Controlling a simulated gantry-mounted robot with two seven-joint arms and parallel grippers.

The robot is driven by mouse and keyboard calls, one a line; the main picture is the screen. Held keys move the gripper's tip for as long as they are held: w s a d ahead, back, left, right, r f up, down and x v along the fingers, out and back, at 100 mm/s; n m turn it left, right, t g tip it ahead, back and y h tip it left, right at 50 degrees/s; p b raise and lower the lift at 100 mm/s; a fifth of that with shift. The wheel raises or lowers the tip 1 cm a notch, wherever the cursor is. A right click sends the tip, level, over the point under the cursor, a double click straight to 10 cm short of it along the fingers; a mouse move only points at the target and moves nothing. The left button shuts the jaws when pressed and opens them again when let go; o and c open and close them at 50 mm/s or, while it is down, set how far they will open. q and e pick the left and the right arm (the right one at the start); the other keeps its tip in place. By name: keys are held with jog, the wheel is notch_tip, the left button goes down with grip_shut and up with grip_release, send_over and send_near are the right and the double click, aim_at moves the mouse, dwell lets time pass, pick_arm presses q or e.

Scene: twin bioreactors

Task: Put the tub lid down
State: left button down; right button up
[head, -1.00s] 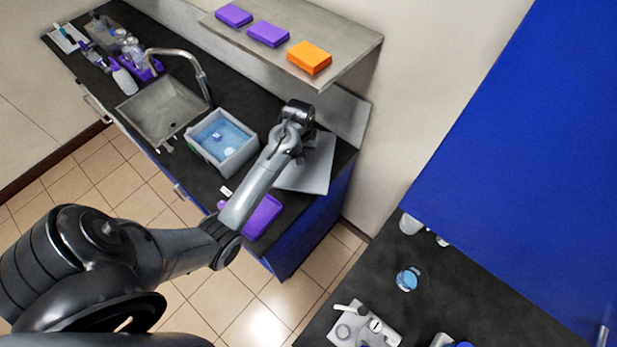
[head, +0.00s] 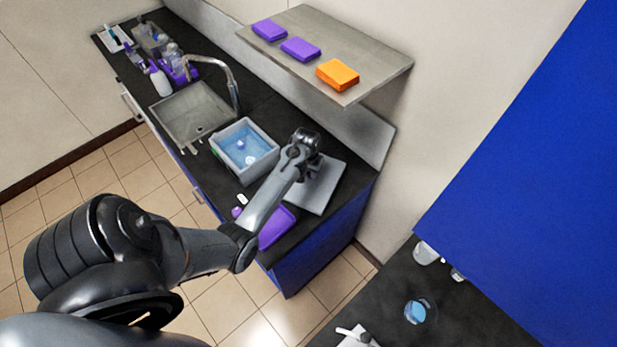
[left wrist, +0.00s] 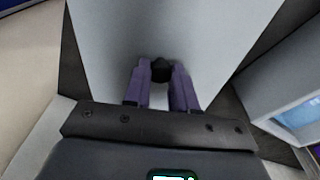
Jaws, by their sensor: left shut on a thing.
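The tub lid (head: 325,192) is a flat grey panel at the right end of the dark counter, to the right of the tub. It also fills the middle of the left wrist view (left wrist: 215,35). My left gripper (head: 308,168) is above it, its purple fingers (left wrist: 161,75) shut on the lid's black knob. Whether the lid rests on the counter or hovers just above it, I cannot tell. The open grey tub (head: 262,170) holds blue liquid and small floating items. My right gripper is not in view.
A purple tray (head: 284,224) lies near the counter's front edge, partly behind my left arm. A sink (head: 190,115) with a tap is left of the tub. A shelf (head: 365,50) with purple and orange boxes overhangs the back. Another dark counter (head: 455,315) is lower right.

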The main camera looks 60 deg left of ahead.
aim_at(308, 174)
pick_arm(q)
jog(key=shift+a+f, duration=0.25)
jog(key=shift+a, duration=0.05)
jog(key=shift+f, duration=1.9)
jog(key=shift+f, duration=0.1)
jog(key=c, duration=0.9)
grip_release()
notch_tip(308, 174, up, 11)
jog(key=s, duration=0.1)
jog(key=s+d+r+m, duration=0.2)
jog(key=s+d, duration=0.3)
jog(key=d, duration=0.5)
jog(key=s+d+r+m+t, duration=0.1)
jog(key=s+d+m, duration=0.3)
jog(key=d, duration=0.7)
jog(key=s+d+r+m+t+h, duration=0.1)
jog(key=s+d+r+m, duration=0.2)
jog(key=s+d, duration=0.5)
jog(key=shift+s+d+r+p, duration=0.1)
jog(key=shift+d+r+p, duration=0.1)
jog(key=shift+d, duration=0.5)
jog(key=shift+d+r+p, duration=0.15)
jog(key=shift+d, duration=0.5)
